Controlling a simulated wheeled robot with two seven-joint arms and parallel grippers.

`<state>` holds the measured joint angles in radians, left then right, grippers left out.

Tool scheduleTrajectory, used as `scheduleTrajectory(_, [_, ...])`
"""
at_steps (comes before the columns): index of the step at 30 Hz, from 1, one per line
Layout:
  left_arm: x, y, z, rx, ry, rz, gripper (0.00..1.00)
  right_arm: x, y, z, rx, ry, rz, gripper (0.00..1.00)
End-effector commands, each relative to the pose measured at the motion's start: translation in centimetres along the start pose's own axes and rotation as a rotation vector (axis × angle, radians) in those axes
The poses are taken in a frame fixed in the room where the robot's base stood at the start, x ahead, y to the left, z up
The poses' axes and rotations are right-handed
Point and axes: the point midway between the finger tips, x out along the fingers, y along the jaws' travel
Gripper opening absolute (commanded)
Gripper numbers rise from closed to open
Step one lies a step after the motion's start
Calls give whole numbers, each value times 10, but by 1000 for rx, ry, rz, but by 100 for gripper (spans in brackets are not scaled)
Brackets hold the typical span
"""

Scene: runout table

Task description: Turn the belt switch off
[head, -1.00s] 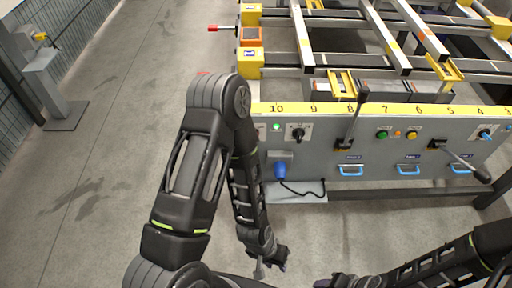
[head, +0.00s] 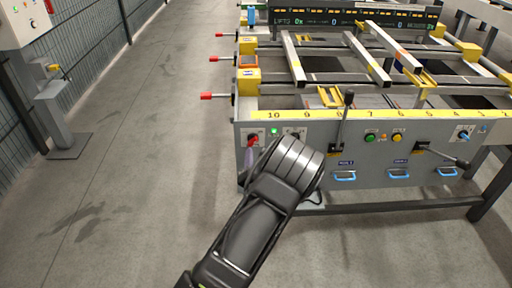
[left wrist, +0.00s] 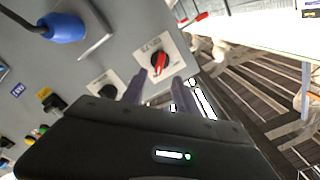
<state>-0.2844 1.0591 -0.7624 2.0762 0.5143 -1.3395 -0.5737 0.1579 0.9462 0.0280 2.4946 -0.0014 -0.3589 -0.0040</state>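A red rotary switch (head: 252,140) on a pale plate sits at the left end of the grey control panel (head: 300,178). It also shows in the left wrist view (left wrist: 159,63), straight ahead of the fingers. A black rotary switch is just beside it (left wrist: 107,90); in the head view my arm partly covers it. I cannot read the labels to tell which is the belt switch. My left gripper (left wrist: 158,82) is open and empty, its two fingers apart, pointing at the red knob; contact is not clear. In the head view my forearm hides most of it. My right gripper is out of view.
A green lamp (head: 274,131) is above my forearm. A black lever (head: 343,118), green and yellow buttons, blue handles and a blue switch (head: 465,132) lie along the panel. A blue plug (left wrist: 64,27) sticks out nearby. Red-tipped rods (head: 207,96) jut left.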

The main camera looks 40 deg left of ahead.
Motion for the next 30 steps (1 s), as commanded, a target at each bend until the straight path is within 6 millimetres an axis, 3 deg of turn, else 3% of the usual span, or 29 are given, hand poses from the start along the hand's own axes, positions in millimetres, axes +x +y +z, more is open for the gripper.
scheduleTrajectory(8, [5, 1, 1, -2, -2, 2, 35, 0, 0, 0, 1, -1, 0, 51])
scheduleTrajectory(21, [65, 1, 1, -4, -1, 2, 35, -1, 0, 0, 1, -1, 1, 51])
scheduleTrajectory(30, [78, 1, 1, -3, -3, 4, 35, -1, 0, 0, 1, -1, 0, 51])
